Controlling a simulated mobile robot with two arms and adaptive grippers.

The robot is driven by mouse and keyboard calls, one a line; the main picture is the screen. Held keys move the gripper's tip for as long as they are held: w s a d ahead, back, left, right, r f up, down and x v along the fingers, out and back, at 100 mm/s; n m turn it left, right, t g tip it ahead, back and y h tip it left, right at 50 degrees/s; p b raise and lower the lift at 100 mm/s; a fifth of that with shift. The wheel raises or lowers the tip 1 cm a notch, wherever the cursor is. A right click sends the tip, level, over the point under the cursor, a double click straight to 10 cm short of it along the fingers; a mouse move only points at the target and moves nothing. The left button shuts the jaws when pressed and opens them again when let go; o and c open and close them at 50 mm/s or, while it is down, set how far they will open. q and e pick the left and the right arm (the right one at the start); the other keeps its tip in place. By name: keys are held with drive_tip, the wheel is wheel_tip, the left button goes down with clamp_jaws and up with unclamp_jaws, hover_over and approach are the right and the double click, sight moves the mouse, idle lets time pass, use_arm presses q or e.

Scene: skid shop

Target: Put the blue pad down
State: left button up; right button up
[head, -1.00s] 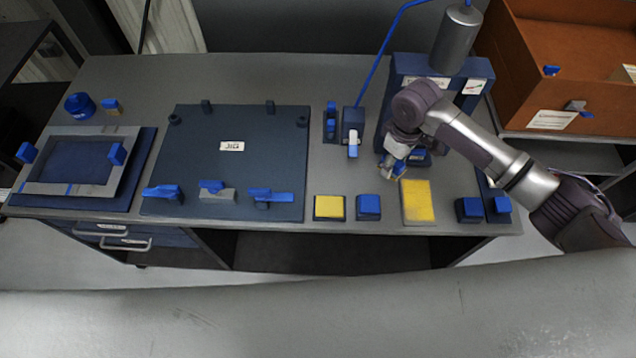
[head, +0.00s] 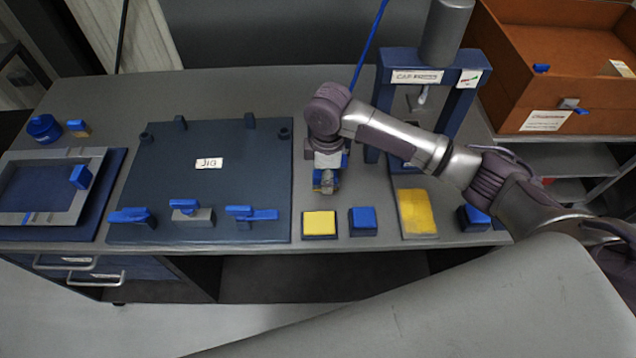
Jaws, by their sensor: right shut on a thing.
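My right gripper (head: 328,182) hangs pointing down over the table, behind the yellow block and just right of the jig plate. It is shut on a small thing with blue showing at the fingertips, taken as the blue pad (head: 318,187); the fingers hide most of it. I cannot tell whether it touches the table. A blue block (head: 363,221) and a yellow-topped block (head: 319,224) stand side by side at the table's front edge, in front of the gripper. My left gripper is out of view.
The dark jig plate (head: 205,205) with blue clamps lies left of the gripper. A yellow plate (head: 416,212) and another blue block (head: 474,217) are to the right. A blue press (head: 395,75) stands behind my right arm. An orange crate (head: 560,60) is at the back right.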

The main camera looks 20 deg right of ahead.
sight(319, 185)
drive_tip(key=shift+w+a+f, duration=0.55)
drive_tip(key=shift+w+a, duration=0.05)
drive_tip(key=shift+w, duration=0.15)
drive_tip(key=shift+f+p, duration=0.35)
drive_tip(key=shift+f, duration=1.75)
drive_tip(key=shift+f, duration=0.15)
drive_tip(key=o, duration=1.1)
wheel_tip(319, 185, up, 12)
drive_tip(key=shift+r+b, duration=0.2)
drive_tip(key=shift+b, duration=0.2)
